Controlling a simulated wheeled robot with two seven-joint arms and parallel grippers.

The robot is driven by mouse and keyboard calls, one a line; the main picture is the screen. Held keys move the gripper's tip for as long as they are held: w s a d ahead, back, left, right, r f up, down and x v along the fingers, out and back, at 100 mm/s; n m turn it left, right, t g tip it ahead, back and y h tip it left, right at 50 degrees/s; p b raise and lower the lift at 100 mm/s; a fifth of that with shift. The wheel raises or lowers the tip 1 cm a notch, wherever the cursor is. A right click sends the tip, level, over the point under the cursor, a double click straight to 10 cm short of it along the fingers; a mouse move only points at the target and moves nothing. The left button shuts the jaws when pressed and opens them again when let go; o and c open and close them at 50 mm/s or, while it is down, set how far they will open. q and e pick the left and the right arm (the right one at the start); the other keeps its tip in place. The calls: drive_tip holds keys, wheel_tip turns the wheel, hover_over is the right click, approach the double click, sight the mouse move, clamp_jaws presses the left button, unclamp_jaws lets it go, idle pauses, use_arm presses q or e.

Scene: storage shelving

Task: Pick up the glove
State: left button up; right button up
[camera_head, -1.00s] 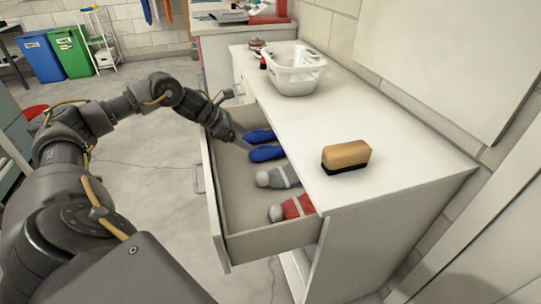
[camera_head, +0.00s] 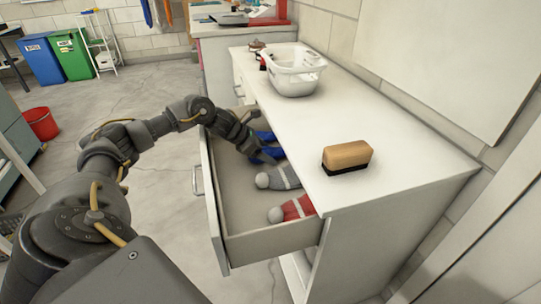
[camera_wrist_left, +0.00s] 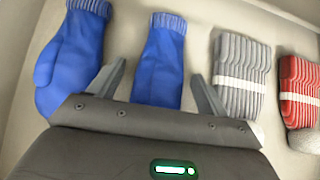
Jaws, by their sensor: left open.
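Two blue gloves lie side by side in the open drawer (camera_head: 235,215). In the wrist view one blue glove (camera_wrist_left: 72,62) is at the left and the other blue glove (camera_wrist_left: 160,55) is in the middle. My left gripper (camera_head: 257,150) reaches down into the drawer over the gloves and partly hides them in the head view. In the wrist view its jaws (camera_wrist_left: 161,80) are open, with one finger on each side of the middle glove. I cannot tell whether they touch it. My right gripper is not in view.
A grey knit hat (camera_head: 285,178) and a red knit hat (camera_head: 297,207) lie nearer in the drawer. A brush (camera_head: 346,156) and a white basket (camera_head: 293,72) stand on the cabinet top (camera_head: 390,190), which borders the drawer on the right.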

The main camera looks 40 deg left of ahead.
sight(266, 151)
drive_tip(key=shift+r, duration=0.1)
use_arm(q)
drive_tip(key=c, duration=1.1)
drive_tip(key=shift+o, duration=0.2)
